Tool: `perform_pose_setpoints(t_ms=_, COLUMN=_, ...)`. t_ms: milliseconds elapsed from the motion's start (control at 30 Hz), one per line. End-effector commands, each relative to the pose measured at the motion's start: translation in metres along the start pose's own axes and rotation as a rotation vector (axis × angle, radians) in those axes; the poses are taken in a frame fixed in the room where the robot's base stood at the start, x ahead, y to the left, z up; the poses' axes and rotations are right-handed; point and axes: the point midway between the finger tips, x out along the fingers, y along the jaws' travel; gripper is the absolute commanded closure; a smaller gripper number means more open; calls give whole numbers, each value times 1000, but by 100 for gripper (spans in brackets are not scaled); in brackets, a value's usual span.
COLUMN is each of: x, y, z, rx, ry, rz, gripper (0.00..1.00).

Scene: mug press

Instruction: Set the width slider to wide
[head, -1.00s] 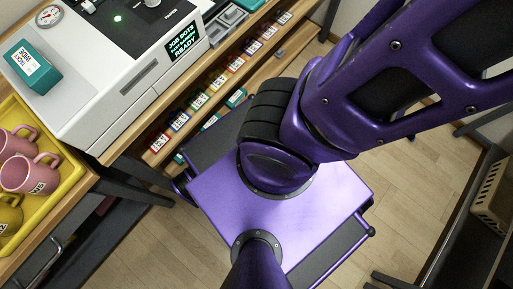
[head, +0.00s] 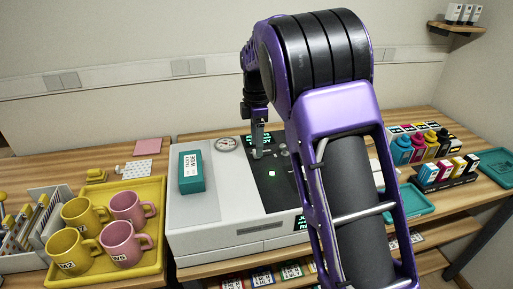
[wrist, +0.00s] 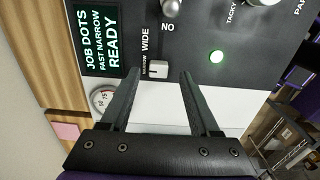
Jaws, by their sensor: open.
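The width slider's pale knob (wrist: 158,68) shows in the wrist view on the press's black panel (wrist: 190,48). It sits beside the small word NARROW, with WIDE printed further along the track. The panel's display (wrist: 101,40) reads JOB DOTS, FAST NARROW, READY. My gripper (wrist: 160,76) is open and empty, its two fingertips on either side of the knob in the picture. I cannot tell whether they touch it. In the head view my gripper (head: 258,152) points down over the panel of the white press (head: 215,215); the knob is hidden there.
A metal knob (wrist: 171,6) and a green light (wrist: 216,56) are close by on the panel. A teal box (head: 191,171) and a round gauge (head: 227,144) are on the press. A yellow tray (head: 157,186) of mugs is left; ink bottles (head: 425,145) stand right.

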Motion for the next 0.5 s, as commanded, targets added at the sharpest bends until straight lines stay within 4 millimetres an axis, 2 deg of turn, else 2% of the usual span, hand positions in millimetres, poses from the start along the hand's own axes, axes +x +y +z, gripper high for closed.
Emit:
perform_pose_setpoints(t_ms=100, x=14, y=0, z=0, rx=-2, ry=-1, rz=-2, gripper=38)
perform_pose_setpoints(t_ms=200, x=19, y=0, z=0, rx=-2, ry=0, rz=0, gripper=38)
perform_pose_setpoints(t_ms=500, x=20, y=0, z=0, rx=-1, ry=0, rz=0, gripper=38)
